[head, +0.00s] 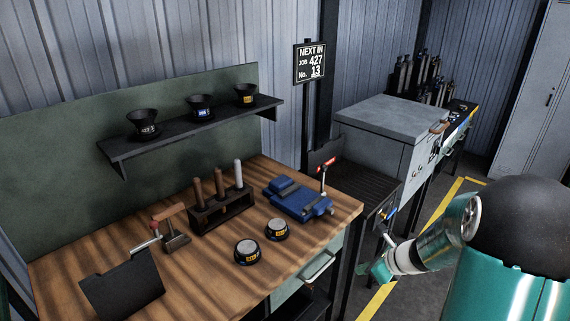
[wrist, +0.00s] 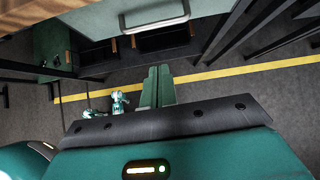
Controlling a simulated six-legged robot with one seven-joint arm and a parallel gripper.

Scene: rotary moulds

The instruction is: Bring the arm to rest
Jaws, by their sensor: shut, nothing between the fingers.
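My arm is folded at the right of the head view, beside the workbench (head: 110,235) and clear of it. My gripper (head: 378,271) is low, off the bench's right end, and partly hidden by my own arm links. In the wrist view my gripper (wrist: 159,70) shows two green fingers side by side, shut with nothing between them. They point over the grey floor (wrist: 215,90) toward a yellow floor line (wrist: 230,70).
The bench holds a blue vise (head: 298,198), a tool rack (head: 222,208), two round moulds (head: 247,252) (head: 277,230) and a dark stand (head: 122,285). A shelf (head: 190,128) carries three cups. Floor lies open at right.

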